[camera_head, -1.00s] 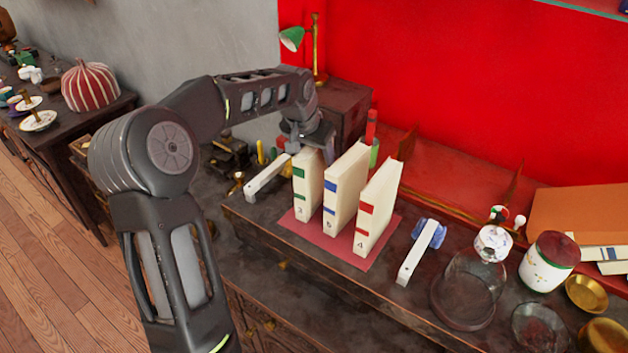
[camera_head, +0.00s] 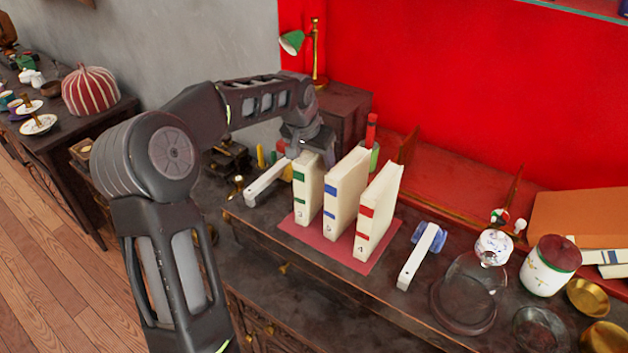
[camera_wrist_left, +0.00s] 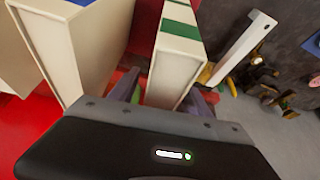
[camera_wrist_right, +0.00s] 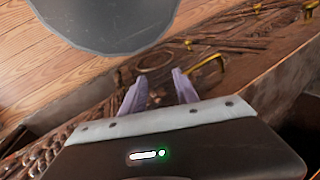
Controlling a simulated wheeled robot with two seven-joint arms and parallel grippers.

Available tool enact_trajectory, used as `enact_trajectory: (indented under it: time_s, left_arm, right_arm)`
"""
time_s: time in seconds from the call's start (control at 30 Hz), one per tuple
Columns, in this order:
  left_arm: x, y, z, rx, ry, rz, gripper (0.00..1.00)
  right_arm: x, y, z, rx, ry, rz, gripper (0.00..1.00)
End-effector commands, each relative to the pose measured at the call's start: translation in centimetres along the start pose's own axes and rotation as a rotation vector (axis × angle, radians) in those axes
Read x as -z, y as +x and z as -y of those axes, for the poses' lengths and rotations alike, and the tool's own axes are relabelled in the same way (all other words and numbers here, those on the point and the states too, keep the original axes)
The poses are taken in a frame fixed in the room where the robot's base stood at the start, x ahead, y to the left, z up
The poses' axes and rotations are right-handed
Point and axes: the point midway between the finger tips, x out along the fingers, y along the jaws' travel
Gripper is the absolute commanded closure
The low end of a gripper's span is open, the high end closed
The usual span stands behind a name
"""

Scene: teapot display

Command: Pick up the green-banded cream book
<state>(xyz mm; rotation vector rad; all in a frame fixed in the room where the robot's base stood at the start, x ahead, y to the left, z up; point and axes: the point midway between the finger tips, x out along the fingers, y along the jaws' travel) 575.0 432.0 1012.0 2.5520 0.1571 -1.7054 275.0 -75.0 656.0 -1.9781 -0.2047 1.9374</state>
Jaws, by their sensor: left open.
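The green-banded cream book (camera_head: 307,187) stands upright on a red mat (camera_head: 378,257), leftmost of three cream books. My left gripper (camera_head: 311,146) is at its top rear end, partly hidden in the head view. In the left wrist view, the left gripper's fingers (camera_wrist_left: 165,92) are spread on either side of the green-banded book (camera_wrist_left: 178,60), with the book between them. Whether they touch it is unclear. My right gripper (camera_wrist_right: 159,88) shows only in the right wrist view, its fingers apart and empty.
The blue-banded book (camera_head: 345,192) stands close on the right, then the red-banded book (camera_head: 378,210). White bars (camera_head: 268,182) (camera_head: 418,258) lie either side of the mat. A glass dome (camera_head: 468,292) and a jar (camera_head: 549,265) stand farther right.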

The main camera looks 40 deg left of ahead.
Motion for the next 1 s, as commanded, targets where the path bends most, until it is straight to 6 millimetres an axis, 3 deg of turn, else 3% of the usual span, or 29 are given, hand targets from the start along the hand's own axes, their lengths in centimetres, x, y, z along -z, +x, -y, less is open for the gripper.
enact_trajectory:
  time_s: [0.47,1.0]
  left_arm:
    - [-0.1,0.23,0.01,0.0,0.0,0.0,0.44]
    - [-0.1,0.24,0.01,0.0,0.0,0.0,0.87]
  right_arm:
    - [0.0,0.23,-0.08,0.0,0.0,0.0,0.64]
    - [0.0,0.22,-0.09,0.0,0.0,0.0,0.64]
